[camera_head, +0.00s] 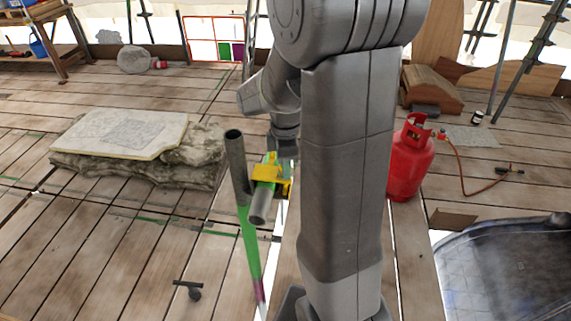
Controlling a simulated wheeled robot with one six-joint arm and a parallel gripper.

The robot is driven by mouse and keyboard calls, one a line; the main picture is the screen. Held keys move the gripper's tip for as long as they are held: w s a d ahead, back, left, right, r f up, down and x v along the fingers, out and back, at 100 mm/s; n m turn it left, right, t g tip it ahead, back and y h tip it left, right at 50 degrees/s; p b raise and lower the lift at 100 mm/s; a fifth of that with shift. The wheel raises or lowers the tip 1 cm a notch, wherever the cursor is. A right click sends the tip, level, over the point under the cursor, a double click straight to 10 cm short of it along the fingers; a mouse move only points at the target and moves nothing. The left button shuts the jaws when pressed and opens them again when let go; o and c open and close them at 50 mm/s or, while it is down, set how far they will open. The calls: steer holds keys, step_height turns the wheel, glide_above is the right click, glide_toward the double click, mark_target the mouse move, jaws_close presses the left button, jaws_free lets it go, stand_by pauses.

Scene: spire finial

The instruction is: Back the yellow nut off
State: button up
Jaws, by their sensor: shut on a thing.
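A yellow blocky piece (287,185), with some green on it, sits at the end of my wrist, left of my big grey arm link. I take it to be the yellow nut, but its shape is too small to tell. My gripper (272,170) is there, shut on it; the fingers are mostly hidden. A short grey tube (260,206) sticks out below the yellow piece towards the camera. Just left of it stands a slightly tilted pole (248,232), grey at the top, green lower down and purple near its foot. I cannot tell whether the pole touches the yellow piece.
A stone block with a pale carved slab (120,132) lies at left on the plank floor. A red gas bottle (410,160) with a hose stands right of my arm. A small dark T-shaped tool (190,288) lies in front. A dark curved surface (510,270) fills the lower right.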

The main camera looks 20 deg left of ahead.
stand_by(0.3)
steer(key=o, duration=1)
steer(key=shift+c, duration=0.2)
step_height(320, 180, up, 14)
steer(key=shift+b, duration=0.3)
steer(key=shift+f, duration=0.15)
step_height(320, 180, down, 14)
steer(key=shift+r+p, duration=0.1)
steer(key=shift+p, duration=0.2)
